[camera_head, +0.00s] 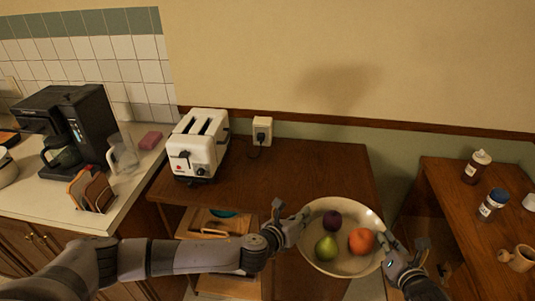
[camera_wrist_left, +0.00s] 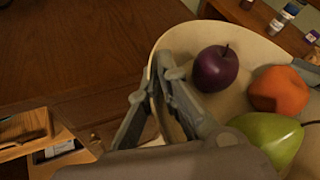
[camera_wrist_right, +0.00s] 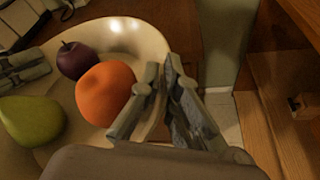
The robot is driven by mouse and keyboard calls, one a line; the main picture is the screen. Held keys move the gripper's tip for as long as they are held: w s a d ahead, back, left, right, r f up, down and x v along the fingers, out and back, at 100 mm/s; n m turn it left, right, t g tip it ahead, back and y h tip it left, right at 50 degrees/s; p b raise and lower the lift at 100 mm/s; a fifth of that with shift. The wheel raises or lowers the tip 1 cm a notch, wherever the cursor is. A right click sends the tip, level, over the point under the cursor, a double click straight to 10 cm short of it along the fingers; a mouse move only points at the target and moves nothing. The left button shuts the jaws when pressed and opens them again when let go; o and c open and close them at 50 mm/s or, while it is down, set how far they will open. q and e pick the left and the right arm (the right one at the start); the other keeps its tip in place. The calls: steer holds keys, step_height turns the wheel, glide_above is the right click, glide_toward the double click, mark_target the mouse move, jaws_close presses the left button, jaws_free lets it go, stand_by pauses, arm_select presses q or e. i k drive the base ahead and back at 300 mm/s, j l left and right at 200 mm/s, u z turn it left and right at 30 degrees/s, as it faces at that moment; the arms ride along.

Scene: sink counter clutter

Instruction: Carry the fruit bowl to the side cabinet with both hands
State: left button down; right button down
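The cream fruit bowl (camera_head: 340,206) holds a dark plum (camera_head: 332,220), a green pear (camera_head: 326,247) and an orange fruit (camera_head: 361,240). My left gripper (camera_head: 300,219) is on the bowl's left rim; the left wrist view shows its fingers (camera_wrist_left: 172,95) on both sides of the rim. My right gripper (camera_head: 386,246) is on the right rim; in the right wrist view its fingers (camera_wrist_right: 163,95) straddle the rim. The bowl looks level, held at the front edge of the brown cabinet with the toaster. Its underside is hidden.
A white toaster (camera_head: 197,145) stands on the brown cabinet top (camera_head: 300,165). A separate wooden side cabinet (camera_head: 450,192) on the right holds a brown bottle (camera_head: 476,166), a blue-capped jar (camera_head: 492,204) and a mug (camera_head: 518,258). A gap separates the two cabinets.

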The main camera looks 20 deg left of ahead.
mark_target(319, 182)
steer(key=i+j, duration=0.3)
steer(key=i, duration=0.2)
steer(key=i+j, duration=0.3)
steer(key=i, duration=0.15)
